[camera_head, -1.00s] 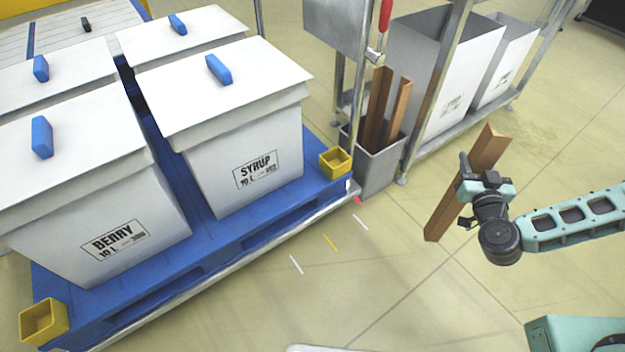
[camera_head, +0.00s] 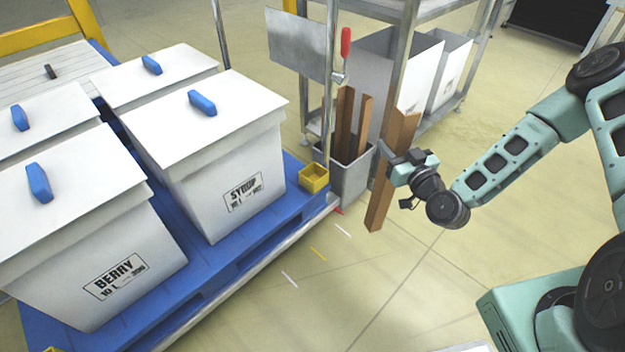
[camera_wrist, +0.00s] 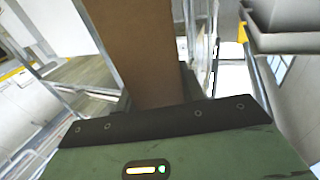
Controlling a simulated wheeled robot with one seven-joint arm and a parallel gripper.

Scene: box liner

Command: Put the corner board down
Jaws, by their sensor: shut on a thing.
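A long brown corner board (camera_head: 391,172) is held upright, slightly tilted, in my gripper (camera_head: 393,170). The gripper is shut around its middle, and the board's lower end hangs over the floor. In the wrist view the board (camera_wrist: 138,50) rises from between the jaws, which are mostly hidden behind the dark wrist edge. The board stands to the right of a grey bin (camera_head: 352,172), apart from the white boxes.
A blue pallet (camera_head: 225,262) carries several white lidded boxes, labelled BERRY (camera_head: 100,270) and SYRUP (camera_head: 215,185). A metal rack (camera_head: 405,60) with white bins stands behind the board.

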